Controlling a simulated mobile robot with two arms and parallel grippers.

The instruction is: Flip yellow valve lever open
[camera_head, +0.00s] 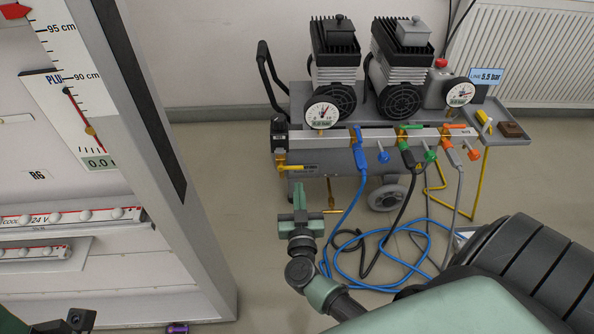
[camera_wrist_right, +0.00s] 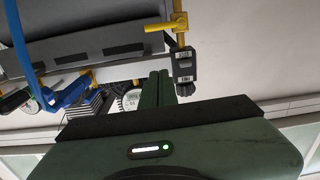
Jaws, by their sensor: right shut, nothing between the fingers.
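The yellow valve lever (camera_head: 291,167) sticks out sideways at the left end of the compressor's manifold rail (camera_head: 340,138), below a small dark box. In the right wrist view the yellow lever (camera_wrist_right: 164,26) shows beside a dark labelled box. My right gripper (camera_head: 300,194) is shut and empty, its fingers pointing up, just below the lever in the head view. In the right wrist view its fingers (camera_wrist_right: 156,89) are together, and a gap to the lever shows. A dark green part of my left arm shows at the bottom left edge of the head view; its fingers cannot be made out.
Blue (camera_head: 358,150), green and orange valve levers sit further right on the rail. A pressure gauge (camera_head: 322,114) stands above it. A metal post (camera_head: 165,160) of the panel frame stands left, with clear floor between.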

